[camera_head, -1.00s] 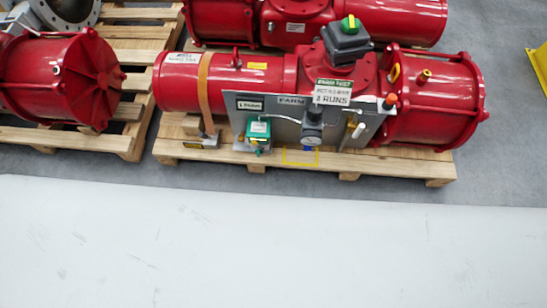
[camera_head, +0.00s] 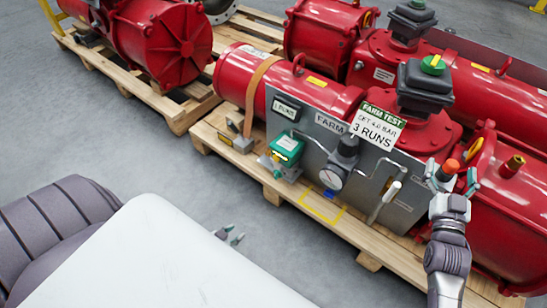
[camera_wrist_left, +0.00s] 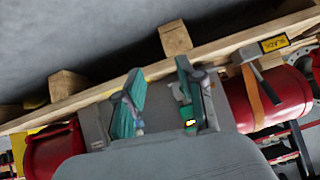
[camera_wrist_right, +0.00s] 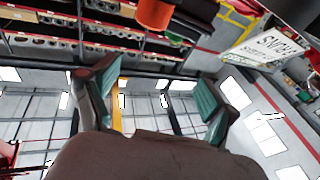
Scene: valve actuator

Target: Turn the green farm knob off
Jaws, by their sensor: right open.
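A green block (camera_head: 286,147) with a white label sits at the left end of the grey FARM panel (camera_head: 314,124). A small green part shows at its lower left; I cannot tell for sure that this is the knob. My left gripper (camera_head: 231,237) is open and empty, low in front of the pallet, apart from the green block. Its spread fingers also show in the left wrist view (camera_wrist_left: 160,100). My right gripper (camera_head: 452,182) is open at the panel's right end, with its fingers near an orange-red knob (camera_head: 446,170). That knob also shows above the fingers in the right wrist view (camera_wrist_right: 155,14).
A gauge (camera_head: 331,179) and a white-handled lever (camera_head: 391,190) stand on the panel. A FARM TEST sign (camera_head: 377,127) hangs above it. The red actuator (camera_head: 330,92) lies behind, on a wooden pallet (camera_head: 238,156). Grey floor (camera_head: 200,185) is clear in front.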

